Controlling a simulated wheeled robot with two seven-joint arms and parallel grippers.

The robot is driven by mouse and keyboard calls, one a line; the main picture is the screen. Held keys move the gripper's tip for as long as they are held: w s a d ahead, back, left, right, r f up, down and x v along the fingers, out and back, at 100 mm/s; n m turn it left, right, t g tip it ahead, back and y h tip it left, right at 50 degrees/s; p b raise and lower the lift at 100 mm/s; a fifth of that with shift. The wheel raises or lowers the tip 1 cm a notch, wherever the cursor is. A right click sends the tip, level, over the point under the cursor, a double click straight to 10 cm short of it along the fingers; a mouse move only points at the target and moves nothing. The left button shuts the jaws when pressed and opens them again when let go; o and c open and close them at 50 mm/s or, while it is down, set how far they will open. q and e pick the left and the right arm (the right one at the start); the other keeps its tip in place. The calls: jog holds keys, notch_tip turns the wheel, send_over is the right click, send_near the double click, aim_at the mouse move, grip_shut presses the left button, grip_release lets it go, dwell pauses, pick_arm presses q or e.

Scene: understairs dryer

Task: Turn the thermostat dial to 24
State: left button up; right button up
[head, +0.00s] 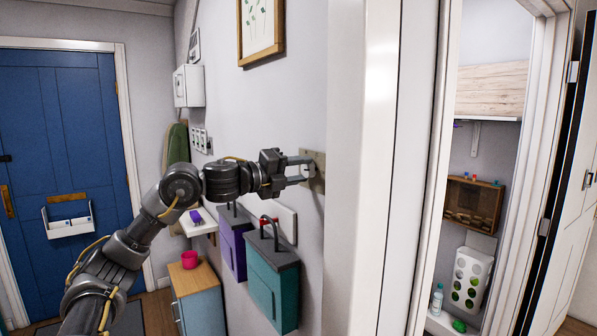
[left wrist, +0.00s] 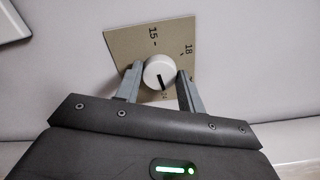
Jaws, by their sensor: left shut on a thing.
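The thermostat dial (left wrist: 158,72) is a round white knob with a dark pointer line. It sits on a square tan plate (left wrist: 128,45) marked 15 and 18 in the left wrist view. The pointer line is toward the lower side of the knob in that view, near a small mark that is too small to read surely. My left gripper (head: 304,170) is shut on the dial, with one finger on each side; it also shows in the left wrist view (left wrist: 158,80). In the head view the plate (head: 317,172) is on the wall, and the fingers hide the dial.
A teal box (head: 272,295) and a purple box (head: 233,248) hang below my left arm. A white wall panel (head: 280,218) is just under the gripper. A white door frame (head: 380,180) stands to the right. A framed picture (head: 260,28) hangs above.

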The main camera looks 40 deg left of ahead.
pick_arm(q)
jog(key=shift+m, duration=0.9)
jog(key=o, duration=1)
jog(key=shift+c, duration=0.2)
